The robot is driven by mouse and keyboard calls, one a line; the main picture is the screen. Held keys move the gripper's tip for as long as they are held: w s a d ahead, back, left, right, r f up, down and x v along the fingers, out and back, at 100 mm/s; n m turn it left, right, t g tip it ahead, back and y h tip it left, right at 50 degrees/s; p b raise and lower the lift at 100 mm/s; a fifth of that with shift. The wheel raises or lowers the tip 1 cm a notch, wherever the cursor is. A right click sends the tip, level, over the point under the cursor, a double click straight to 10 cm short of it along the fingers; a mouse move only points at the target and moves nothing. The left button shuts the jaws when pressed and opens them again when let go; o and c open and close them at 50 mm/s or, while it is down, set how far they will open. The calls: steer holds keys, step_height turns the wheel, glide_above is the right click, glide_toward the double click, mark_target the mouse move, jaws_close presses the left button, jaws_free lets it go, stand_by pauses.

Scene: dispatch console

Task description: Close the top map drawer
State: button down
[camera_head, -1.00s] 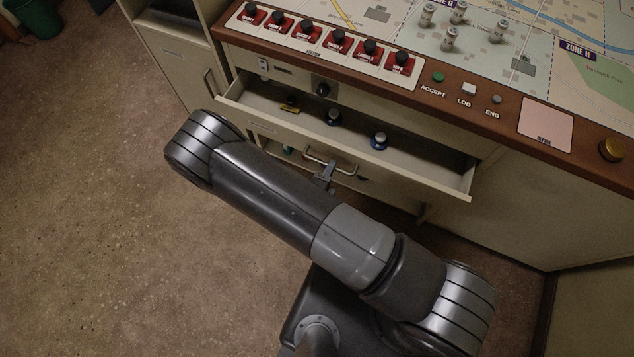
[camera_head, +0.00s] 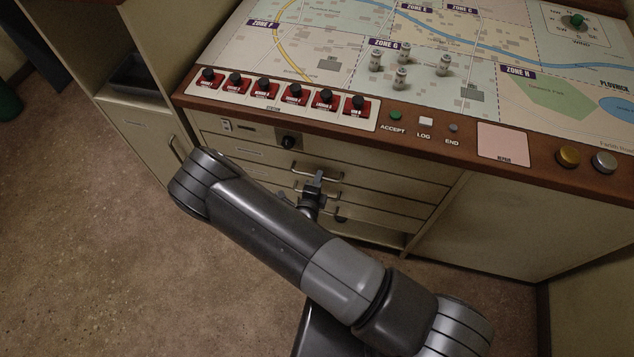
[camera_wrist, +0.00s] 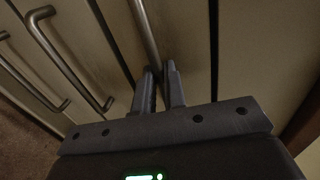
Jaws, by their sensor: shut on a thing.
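The top map drawer (camera_head: 390,189) is a beige front under the console's control strip. It sits about flush with the cabinet in the head view, and its inside is hidden. Its metal bar handle (camera_head: 330,175) also shows in the wrist view (camera_wrist: 146,32), running down to my fingers. My gripper (camera_head: 317,177) is at this handle in the head view.
More drawers with bar handles (camera_wrist: 68,62) lie below, close to my gripper. Above is the wooden console edge (camera_head: 360,135) with red switches (camera_head: 266,90) and a map board holding several small pieces (camera_head: 402,77). Open floor (camera_head: 90,250) lies to the left.

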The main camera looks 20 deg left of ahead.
steer(key=shift+w, duration=0.2)
steer(key=c, duration=1.5)
jaws_free()
steer(key=v, duration=1.1)
steer(key=shift+w, duration=0.1)
